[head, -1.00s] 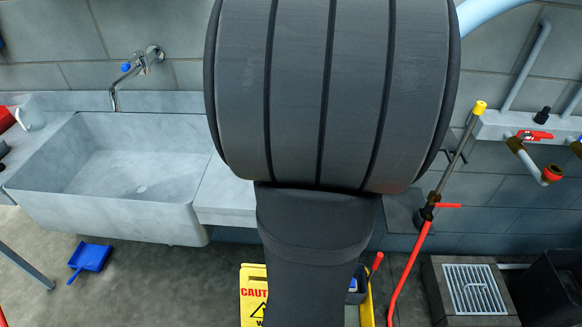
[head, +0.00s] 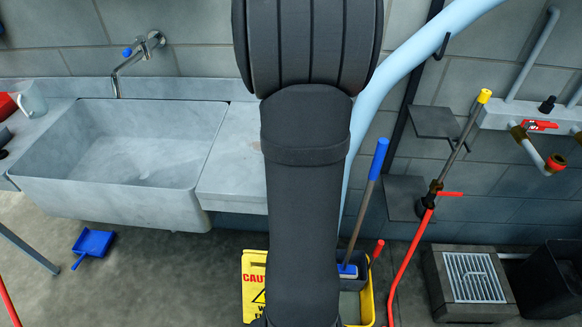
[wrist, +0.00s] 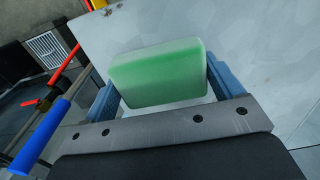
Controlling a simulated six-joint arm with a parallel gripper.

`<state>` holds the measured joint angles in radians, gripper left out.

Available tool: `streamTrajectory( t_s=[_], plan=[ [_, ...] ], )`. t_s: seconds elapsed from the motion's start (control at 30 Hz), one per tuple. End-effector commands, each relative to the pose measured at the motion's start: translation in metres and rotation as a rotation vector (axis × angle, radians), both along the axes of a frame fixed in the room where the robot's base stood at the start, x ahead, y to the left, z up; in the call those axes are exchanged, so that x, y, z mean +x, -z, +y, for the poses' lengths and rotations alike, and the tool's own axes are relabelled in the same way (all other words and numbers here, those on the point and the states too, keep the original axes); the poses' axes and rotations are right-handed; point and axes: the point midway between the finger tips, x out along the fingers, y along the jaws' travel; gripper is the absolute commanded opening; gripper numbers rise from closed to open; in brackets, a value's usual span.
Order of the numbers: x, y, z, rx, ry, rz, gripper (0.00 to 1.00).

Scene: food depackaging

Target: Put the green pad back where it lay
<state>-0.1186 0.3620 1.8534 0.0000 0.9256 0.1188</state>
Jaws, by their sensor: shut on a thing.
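The green pad (wrist: 158,75) is a pale green block with a darker green upper band, seen in the wrist view. My gripper (wrist: 162,82) is shut on it, with a blue finger at each side of the pad. A smooth light grey surface (wrist: 235,32) lies behind the pad; I cannot tell whether the pad touches it. In the head view my dark arm covers the middle, and neither the gripper nor the pad shows.
A grey sink (head: 60,192) with a wall tap (head: 134,60) stands left of a grey counter (head: 228,165). A blue-handled mop (head: 368,195) and a yellow caution sign (head: 253,290) stand below. A red hose (head: 408,262) and a floor drain (head: 474,277) are at right.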

Motion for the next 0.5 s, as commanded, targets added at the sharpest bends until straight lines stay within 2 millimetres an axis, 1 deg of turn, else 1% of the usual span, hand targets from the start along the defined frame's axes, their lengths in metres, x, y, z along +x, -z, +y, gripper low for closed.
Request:
streamTrajectory(
  t_s=[0.2,0.23,0.3,0.5],
  plan=[
    [-0.0001,0.0034,-0.0001,0.0,0.0,0.001,0.64],
    [0.0,0.0032,-0.0001,0.0,0.0,0.0,0.9],
    [0.0,0.003,-0.0001,0.0,0.0,0.0,1.0],
    [0.0001,0.0025,-0.0001,0.0,0.0,0.0,1.0]
  ],
)
